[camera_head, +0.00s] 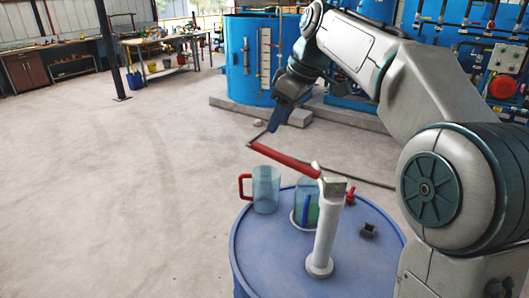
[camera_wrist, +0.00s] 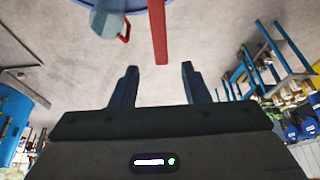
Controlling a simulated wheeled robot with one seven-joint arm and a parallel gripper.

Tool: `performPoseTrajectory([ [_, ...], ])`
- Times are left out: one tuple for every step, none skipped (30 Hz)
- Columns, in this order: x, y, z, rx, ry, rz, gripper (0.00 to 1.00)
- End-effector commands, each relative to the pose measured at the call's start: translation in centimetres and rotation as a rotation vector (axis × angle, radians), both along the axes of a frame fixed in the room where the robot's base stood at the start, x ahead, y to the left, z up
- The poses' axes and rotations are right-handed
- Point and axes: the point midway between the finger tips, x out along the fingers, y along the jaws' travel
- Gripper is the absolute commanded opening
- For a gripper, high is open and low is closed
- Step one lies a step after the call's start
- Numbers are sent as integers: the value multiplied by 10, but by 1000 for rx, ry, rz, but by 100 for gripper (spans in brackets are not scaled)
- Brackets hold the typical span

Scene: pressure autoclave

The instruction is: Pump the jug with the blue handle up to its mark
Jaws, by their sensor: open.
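A blue drum (camera_head: 262,268) carries a hand pump with a white column (camera_head: 325,235) and a long red lever (camera_head: 285,158) reaching up and left. A clear jug with a blue handle (camera_head: 311,212) stands behind the column on a pale round base, partly hidden; it looks greenish inside, and I cannot make out its mark or level. A clear bluish jug with a red handle (camera_head: 265,190) stands to its left. My gripper (camera_head: 273,122) is open and empty, above the lever's far end. In the wrist view the lever (camera_wrist: 158,30) lies ahead of and between my fingertips (camera_wrist: 158,68), apart from them.
A small red part (camera_head: 350,194) and a dark block (camera_head: 368,230) are on the drum's right side. A dark hose or rod (camera_head: 365,180) runs behind the pump. A blue tank (camera_head: 250,65) stands at the back; open floor lies left.

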Motion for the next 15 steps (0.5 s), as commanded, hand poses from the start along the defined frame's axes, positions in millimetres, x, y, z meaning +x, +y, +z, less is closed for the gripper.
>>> performPoseTrajectory([
  [1, 4, -12, -1, 5, 2, 42],
  [2, 6, -17, -1, 5, 2, 42],
  [3, 9, -26, -1, 5, 2, 42],
  [5, 12, -32, -2, 4, 1, 42],
  [6, 14, -38, -1, 5, 2, 42],
  [7, 17, -46, -1, 5, 2, 42],
  [8, 19, -51, -1, 3, 1, 42],
  [9, 21, -57, -1, 5, 2, 42],
  [10, 24, -63, 0, 4, 2, 42],
  [11, 26, -68, 0, 4, 2, 42],
  [11, 28, -73, 0, 4, 2, 42],
  [12, 30, -79, -1, 3, 1, 42],
  [13, 32, -82, -1, 3, 1, 42],
  [14, 33, -85, -1, 3, 1, 42],
  [15, 34, -89, -1, 2, 1, 42],
])
